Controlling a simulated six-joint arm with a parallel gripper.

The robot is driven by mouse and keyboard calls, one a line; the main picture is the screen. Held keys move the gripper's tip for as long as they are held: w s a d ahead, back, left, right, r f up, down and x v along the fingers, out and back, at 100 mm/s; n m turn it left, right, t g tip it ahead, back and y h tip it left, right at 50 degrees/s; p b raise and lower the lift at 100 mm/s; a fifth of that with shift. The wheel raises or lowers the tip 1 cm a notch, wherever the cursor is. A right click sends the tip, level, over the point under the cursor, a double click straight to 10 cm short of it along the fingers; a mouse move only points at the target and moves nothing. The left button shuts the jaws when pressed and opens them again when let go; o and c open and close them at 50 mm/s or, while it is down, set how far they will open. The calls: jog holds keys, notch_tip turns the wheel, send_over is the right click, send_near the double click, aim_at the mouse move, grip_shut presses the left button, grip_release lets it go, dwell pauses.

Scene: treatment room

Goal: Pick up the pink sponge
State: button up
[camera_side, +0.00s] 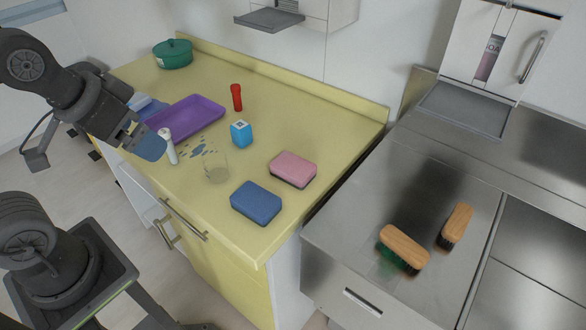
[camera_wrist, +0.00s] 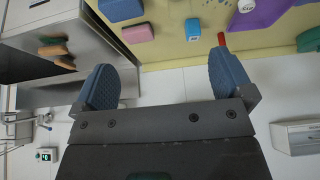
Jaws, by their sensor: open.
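The pink sponge (camera_side: 293,169) lies flat on the yellow counter, near its right end; its underside is dark. It also shows in the wrist view (camera_wrist: 138,33), toward the top and left of centre. My gripper (camera_side: 150,128) is at the left of the side view, near the purple tray and well away from the pink sponge. In the wrist view my gripper (camera_wrist: 166,78) has its two blue fingers spread wide, with nothing between them.
A blue sponge (camera_side: 257,202) lies just in front of the pink one. A clear glass (camera_side: 216,167), blue box (camera_side: 241,133), red bottle (camera_side: 237,97), white tube (camera_side: 168,146), purple tray (camera_side: 187,116) and green pot (camera_side: 173,54) share the counter. Two brushes (camera_side: 404,247) lie on the steel counter.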

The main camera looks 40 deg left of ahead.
jog(key=m+g, duration=0.6)
jog(key=m, duration=1.1)
send_over(293, 164)
notch_tip(293, 164, down, 8)
jog(key=r, duration=0.1)
jog(key=f, duration=0.9)
jog(key=shift+d, duration=0.3)
jog(key=shift+a+f, duration=0.15)
jog(key=shift+f, duration=1.2)
jog(key=shift+a+f, duration=0.1)
jog(key=shift+f, duration=1.25)
jog(key=c, duration=1)
